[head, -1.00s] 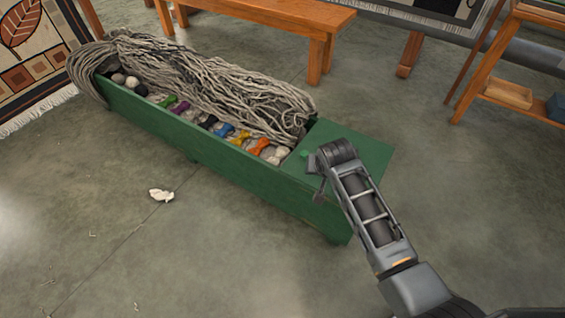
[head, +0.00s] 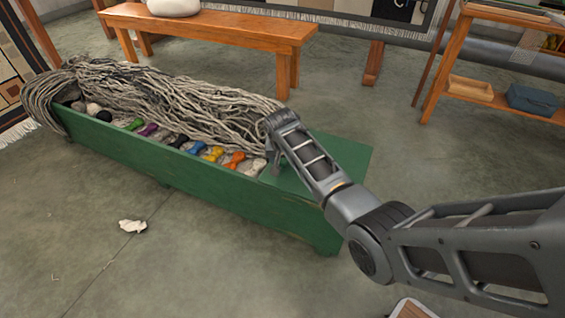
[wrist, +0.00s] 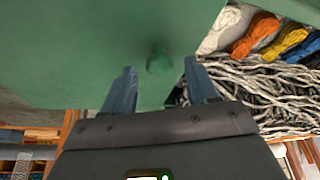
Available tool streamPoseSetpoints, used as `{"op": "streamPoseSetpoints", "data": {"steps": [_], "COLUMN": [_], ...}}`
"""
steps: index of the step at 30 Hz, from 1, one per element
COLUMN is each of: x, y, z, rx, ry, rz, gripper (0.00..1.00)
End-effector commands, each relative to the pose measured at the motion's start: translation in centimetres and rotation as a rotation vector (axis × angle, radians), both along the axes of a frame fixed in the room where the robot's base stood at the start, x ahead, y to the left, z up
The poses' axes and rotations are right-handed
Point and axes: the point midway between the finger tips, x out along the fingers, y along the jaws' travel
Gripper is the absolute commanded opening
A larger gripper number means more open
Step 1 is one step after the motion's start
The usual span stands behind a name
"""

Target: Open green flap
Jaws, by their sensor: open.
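The green flap (head: 340,153) lies flat and closed over the right end of the long green trough (head: 190,194). Its small round green knob (head: 276,170) stands near the flap's left edge, beside the skeins. In the head view my gripper (head: 270,140) is over the left part of the flap, close to the knob. In the wrist view my open gripper (wrist: 160,68) has one finger on each side of the knob (wrist: 158,62), with the flap (wrist: 80,40) behind. No contact with the knob is visible, and their distance in depth is unclear.
Grey yarn (head: 190,100) fills the trough's back, with several coloured skeins (head: 214,154) along the front. An orange bench (head: 210,24) stands behind, a wooden shelf (head: 480,95) at the right. A white scrap (head: 132,227) lies on otherwise mostly clear floor in front.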

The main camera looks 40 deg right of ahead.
Motion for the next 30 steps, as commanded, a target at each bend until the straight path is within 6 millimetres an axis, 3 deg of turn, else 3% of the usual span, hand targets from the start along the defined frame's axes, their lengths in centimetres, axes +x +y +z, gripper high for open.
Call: {"op": "streamPoseSetpoints", "data": {"steps": [12,30], "x": [0.26,0.23], "y": [-0.24,-0.24], "z": [-0.77,-0.79], "rx": [0.0,0.0], "ry": [-0.001,0.0], "rz": [0.0,0.001], "gripper": [0.57,0.0]}}
